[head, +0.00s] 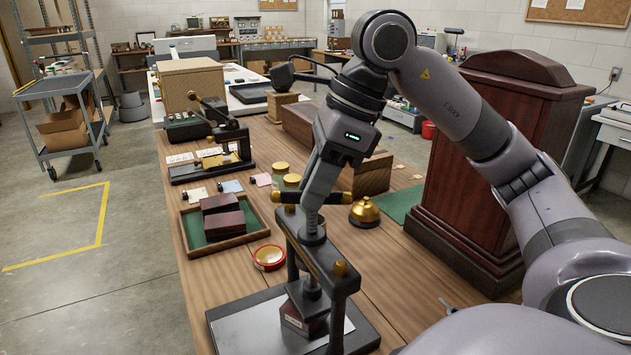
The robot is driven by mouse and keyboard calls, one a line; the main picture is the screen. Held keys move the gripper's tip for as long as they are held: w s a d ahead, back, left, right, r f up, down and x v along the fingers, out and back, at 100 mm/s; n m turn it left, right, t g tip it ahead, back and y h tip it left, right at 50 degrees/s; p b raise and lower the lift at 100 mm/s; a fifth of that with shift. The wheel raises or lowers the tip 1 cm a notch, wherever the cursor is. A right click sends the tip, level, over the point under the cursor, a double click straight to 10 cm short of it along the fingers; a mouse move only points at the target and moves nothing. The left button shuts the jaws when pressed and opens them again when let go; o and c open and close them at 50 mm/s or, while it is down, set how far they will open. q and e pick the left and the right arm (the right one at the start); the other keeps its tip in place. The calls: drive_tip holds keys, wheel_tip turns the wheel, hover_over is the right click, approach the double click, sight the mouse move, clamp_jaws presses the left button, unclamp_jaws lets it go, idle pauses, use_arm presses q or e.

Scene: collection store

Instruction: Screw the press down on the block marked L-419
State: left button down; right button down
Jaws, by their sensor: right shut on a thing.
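The screw press (340,270) stands at the near end of the table, a dark frame on a pale metal base plate. Its cross handle (286,197) has dark arms with brass ends. A dark red block (297,323) with a small pale label stands on the base plate under the spindle; the label is too small to read. The press plate is just over or on the block; I cannot tell if they touch. My right gripper (313,203) points down from above and is shut on the handle at the top of the threaded spindle. My left gripper is out of view.
A green-lined tray (262,236) with dark red blocks (222,224) lies left of the press. A red-rimmed round tin (269,257), brass-lidded jars (280,170) and a brass bell (365,212) are close by. A second press (235,135) stands farther back. A dark wooden cabinet (490,170) rises at right.

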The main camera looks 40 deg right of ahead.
drive_tip(key=c, duration=0.9)
unclamp_jaws()
drive_tip(key=shift+c, duration=0.2)
drive_tip(key=shift+r, duration=0.1)
drive_tip(key=p+v, duration=0.1)
drive_tip(key=v, duration=0.5)
drive_tip(key=shift+s+d+r, duration=0.15)
drive_tip(key=shift+d+r, duration=0.05)
drive_tip(key=shift+r, duration=0.3)
